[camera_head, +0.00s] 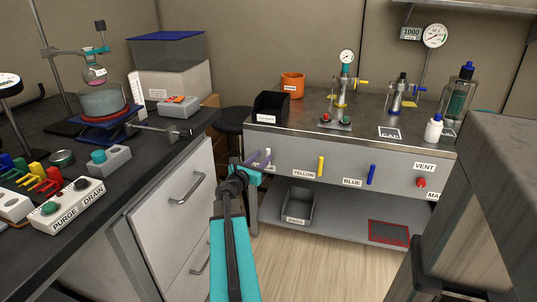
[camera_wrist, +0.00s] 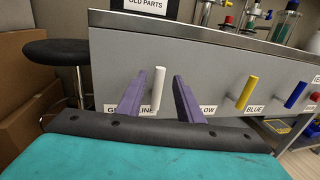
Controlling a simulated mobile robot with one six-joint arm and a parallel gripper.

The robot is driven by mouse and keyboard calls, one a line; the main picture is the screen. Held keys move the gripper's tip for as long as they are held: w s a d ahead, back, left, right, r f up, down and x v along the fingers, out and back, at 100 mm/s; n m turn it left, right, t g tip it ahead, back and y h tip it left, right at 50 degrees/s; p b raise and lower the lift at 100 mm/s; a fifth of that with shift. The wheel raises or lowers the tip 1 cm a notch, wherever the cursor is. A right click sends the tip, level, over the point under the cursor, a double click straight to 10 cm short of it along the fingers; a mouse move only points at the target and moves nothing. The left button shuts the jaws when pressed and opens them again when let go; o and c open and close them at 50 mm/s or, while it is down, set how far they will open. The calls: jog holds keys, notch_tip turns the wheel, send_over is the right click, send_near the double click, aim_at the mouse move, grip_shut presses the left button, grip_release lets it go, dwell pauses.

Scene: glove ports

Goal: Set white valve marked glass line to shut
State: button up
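The white valve (camera_wrist: 158,89) is a slim, nearly upright handle on the grey bench front. The label under it is partly hidden by my fingers; "G" and "LINE" show in the wrist view. My gripper (camera_wrist: 157,98) has two purple fingers, one on each side of the white handle, with gaps on both sides. It is open and holds nothing. In the head view my gripper (camera_head: 259,162) is at the left end of the bench front and largely covers the white valve.
To the right are a yellow valve (camera_head: 320,166), a blue valve (camera_head: 371,174) and a red knob (camera_head: 421,182). A black stool (camera_wrist: 58,51) stands left of the bench. A black bin (camera_head: 271,107) sits above. Floor in front is clear.

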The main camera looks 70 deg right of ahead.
aim_at(267, 153)
jog(key=shift+s+d+b, duration=0.2)
jog(key=shift+d, duration=1.15)
jog(key=shift+s+d+b, duration=0.15)
jog(key=shift+d, duration=1.15)
grip_shut()
jog(key=shift+a, duration=0.15)
